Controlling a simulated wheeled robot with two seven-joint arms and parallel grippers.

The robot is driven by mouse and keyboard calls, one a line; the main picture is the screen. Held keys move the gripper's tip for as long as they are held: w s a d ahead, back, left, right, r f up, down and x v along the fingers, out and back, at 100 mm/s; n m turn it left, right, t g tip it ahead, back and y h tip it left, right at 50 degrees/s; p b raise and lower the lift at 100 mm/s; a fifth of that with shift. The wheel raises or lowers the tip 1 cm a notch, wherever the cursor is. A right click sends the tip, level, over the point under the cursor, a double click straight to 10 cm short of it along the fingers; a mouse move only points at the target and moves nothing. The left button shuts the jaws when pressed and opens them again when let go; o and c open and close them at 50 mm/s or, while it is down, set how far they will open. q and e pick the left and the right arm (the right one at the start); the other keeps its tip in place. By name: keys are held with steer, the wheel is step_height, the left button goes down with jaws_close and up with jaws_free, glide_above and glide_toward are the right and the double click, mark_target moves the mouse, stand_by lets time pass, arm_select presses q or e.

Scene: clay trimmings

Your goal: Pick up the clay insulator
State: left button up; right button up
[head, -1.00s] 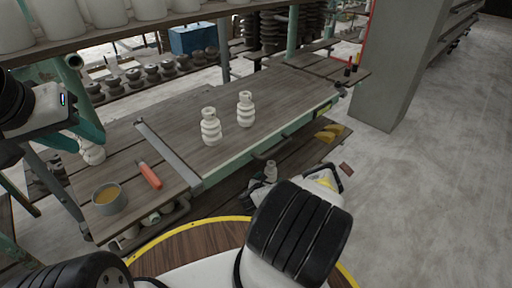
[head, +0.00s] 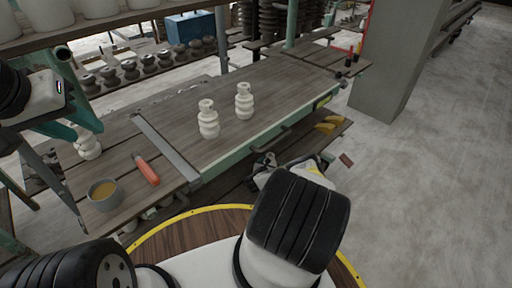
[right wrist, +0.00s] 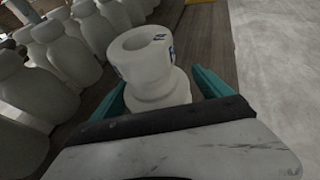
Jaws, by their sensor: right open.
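Two ribbed, off-white clay insulators, one (head: 208,120) and another (head: 244,102), stand upright on the wooden bench. A third pale piece (head: 87,146) is at the left, beside my left gripper (head: 88,128). The left gripper is cut by the picture's left edge, and its jaw opening is unclear. In the right wrist view a pale insulator (right wrist: 145,65) with a hollow top and a blue mark stands between the teal fingers of my open right gripper (right wrist: 165,90). Its lower part is hidden by the gripper body. In the head view my right arm mostly hides that gripper.
A grey cup (head: 105,196) and an orange-handled tool (head: 147,170) lie on the near left bench. Several pale pieces (right wrist: 70,50) crowd the left of the right wrist view.

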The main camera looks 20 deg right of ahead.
steer(key=c, duration=1.9)
jaws_close()
steer(key=shift+r, duration=0.2)
